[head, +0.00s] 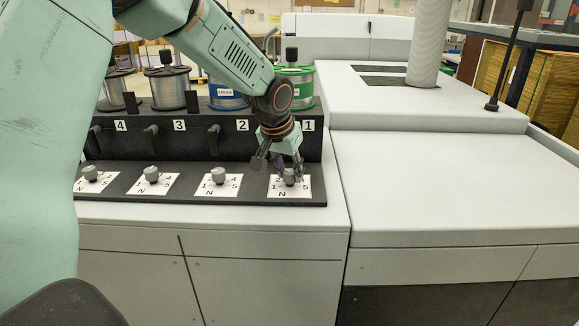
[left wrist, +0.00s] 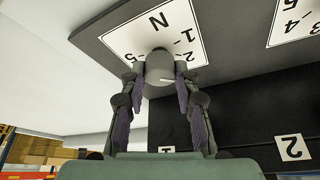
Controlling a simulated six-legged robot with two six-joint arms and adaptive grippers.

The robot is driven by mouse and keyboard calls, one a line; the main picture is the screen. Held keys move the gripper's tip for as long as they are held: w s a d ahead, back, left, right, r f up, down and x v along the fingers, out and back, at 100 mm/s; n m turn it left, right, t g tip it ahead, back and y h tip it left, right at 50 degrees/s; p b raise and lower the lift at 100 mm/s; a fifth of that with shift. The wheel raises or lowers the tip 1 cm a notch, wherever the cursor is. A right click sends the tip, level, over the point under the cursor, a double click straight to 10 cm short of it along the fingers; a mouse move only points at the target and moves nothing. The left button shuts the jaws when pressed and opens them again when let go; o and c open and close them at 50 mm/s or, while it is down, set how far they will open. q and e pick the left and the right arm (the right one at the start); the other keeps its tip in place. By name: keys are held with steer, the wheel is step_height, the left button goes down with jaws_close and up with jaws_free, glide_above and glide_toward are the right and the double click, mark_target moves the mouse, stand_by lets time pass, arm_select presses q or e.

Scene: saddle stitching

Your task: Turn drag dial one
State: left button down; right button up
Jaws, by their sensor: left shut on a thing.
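Drag dial one is a small grey knob (head: 289,176) on a white scale plate (head: 304,188) below the label 1 (head: 308,125). My left gripper (head: 288,172) comes down on it from above, with a finger on each side. In the left wrist view the grey knob (left wrist: 160,70) sits between the two fingertips (left wrist: 160,78), and the gripper is shut on it. The plate (left wrist: 150,32) there shows N, 1, 2 and 5; part of the scale is hidden behind the knob and fingers. My right gripper is not in view.
Grey dials for stations two (head: 219,176), three (head: 151,174) and four (head: 90,172) stand in a row to the left. Wire spools, one green-rimmed (head: 295,90), stand behind on the dark rack (head: 170,147). A wide pale machine cover (head: 450,185) lies clear to the right.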

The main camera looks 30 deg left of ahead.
arm_select(q)
steer(key=c, duration=1)
jaws_free()
steer(key=shift+s+r, duration=0.1)
steer(key=shift+s, duration=0.1)
steer(key=shift+w, duration=0.1)
steer(key=shift+r, duration=0.2)
steer(key=v, duration=1.1)
steer(key=shift+r, duration=0.2)
steer(key=shift+s, duration=0.35)
steer(key=shift+f, duration=0.1)
